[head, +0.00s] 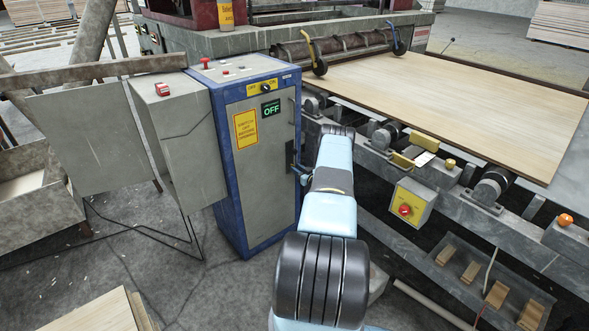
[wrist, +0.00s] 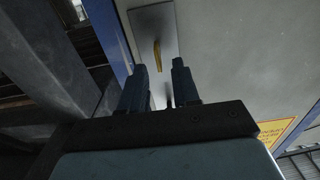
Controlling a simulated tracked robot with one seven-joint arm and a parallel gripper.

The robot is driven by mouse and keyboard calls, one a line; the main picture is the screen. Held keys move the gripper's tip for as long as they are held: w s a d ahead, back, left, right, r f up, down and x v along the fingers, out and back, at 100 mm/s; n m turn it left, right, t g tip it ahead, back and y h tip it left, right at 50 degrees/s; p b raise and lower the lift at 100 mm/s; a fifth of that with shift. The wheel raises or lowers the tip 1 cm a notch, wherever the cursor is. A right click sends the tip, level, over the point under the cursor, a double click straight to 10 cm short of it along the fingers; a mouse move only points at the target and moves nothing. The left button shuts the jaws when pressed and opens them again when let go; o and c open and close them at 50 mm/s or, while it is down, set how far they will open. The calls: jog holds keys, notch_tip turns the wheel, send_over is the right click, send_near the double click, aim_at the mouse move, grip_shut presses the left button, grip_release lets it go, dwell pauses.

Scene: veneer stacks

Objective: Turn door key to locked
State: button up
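The blue-framed cabinet (head: 262,165) has a grey door with a dark lock or handle plate (head: 290,155) near its right edge. In the wrist view a pale metal plate (wrist: 140,22) on the door carries a curved yellow piece (wrist: 157,55). I cannot tell whether this is the key. My gripper (head: 299,172) is at the right edge of the door, partly hidden by my arm. In the wrist view my gripper (wrist: 160,78) has its two fingers apart, just short of the yellow piece. A thin dark shape between them is too dim to name.
A yellow-labelled knob (head: 264,87), a green OFF display (head: 271,108) and a yellow sign (head: 246,129) are on the cabinet. The roller machine (head: 470,190) with a veneer sheet (head: 470,100) stands at the right. A grey box (head: 180,140) adjoins the cabinet's left.

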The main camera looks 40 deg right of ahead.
jog(key=shift+w, duration=1.1)
jog(key=shift+c, duration=0.2)
grip_shut()
